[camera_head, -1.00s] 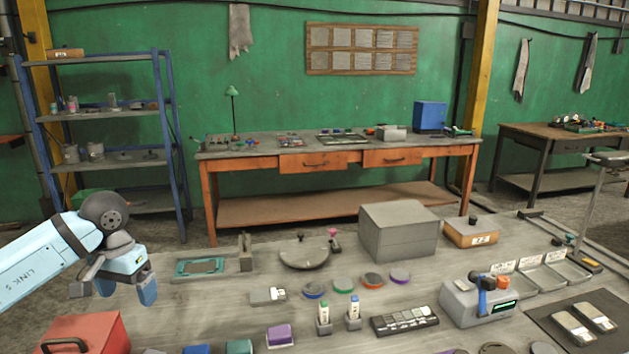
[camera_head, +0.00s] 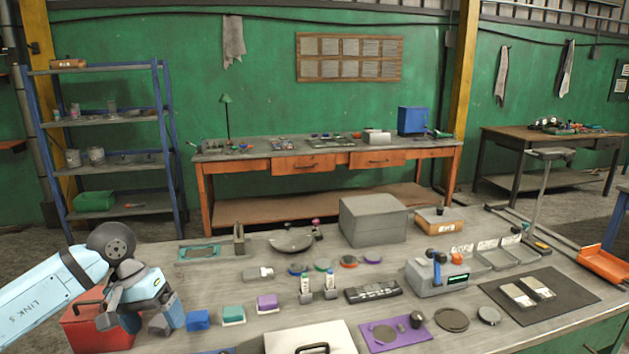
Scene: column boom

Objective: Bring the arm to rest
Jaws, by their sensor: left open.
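My left arm comes in from the lower left in the head view. My left gripper (camera_head: 141,321) is at its end, pointing down with its two fingers apart and nothing visible between them. It appears in front of the red box (camera_head: 85,333) and hides part of it. A blue block (camera_head: 197,320) shows just to the right of the fingers. I cannot tell the exact height of the fingers above the grey worktable (camera_head: 225,272). My right gripper is not in view.
A big grey box (camera_head: 373,220) and a grey device (camera_head: 436,275) stand farther off. Bare tabletop shows behind the blocks.

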